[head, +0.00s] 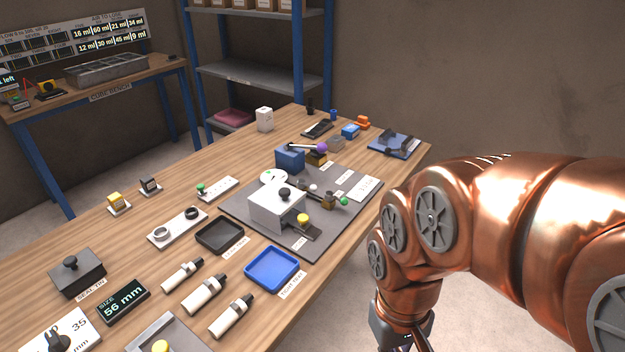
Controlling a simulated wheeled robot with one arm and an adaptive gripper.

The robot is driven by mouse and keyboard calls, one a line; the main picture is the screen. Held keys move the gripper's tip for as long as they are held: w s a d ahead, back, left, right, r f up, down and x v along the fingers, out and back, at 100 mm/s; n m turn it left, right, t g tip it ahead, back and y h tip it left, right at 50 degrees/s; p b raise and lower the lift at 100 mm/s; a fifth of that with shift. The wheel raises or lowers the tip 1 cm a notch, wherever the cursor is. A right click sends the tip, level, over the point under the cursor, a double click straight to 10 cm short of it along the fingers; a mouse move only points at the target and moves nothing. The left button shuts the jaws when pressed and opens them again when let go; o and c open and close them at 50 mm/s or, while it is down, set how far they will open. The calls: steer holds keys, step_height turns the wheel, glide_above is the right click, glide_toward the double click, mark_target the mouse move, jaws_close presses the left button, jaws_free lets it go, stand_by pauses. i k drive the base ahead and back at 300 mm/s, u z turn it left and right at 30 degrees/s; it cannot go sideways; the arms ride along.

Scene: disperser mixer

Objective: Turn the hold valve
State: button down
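On the grey mat (237,204) stands a disperser-like assembly. It has a white box (268,212) with a black knob, a blue block (289,158) and a lever with a purple ball (320,147). A small brass-coloured fitting (328,201) with a green-tipped handle (343,201) sits at the right of the white box. It looks like a valve, but its label is too small to read, so I cannot tell whether it is the hold valve. My gripper (404,340) hangs past the table's right edge, apart from everything there; its fingers are cut off by the frame bottom.
A black tray (220,248) and a blue tray (272,285) lie in front of the mat. Several white bottles, including one (231,316), lie nearer. A blue holder (396,157) stands at the far right corner. Open floor lies right of the table.

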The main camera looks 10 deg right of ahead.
mark_target(301, 182)
steer(key=z, duration=0.05)
steer(key=k, duration=0.5)
steer(key=z, duration=1.1)
steer(key=i, duration=0.95)
steer(key=u, duration=2.65)
steer(key=i, duration=0.5)
steer(key=z, duration=0.15)
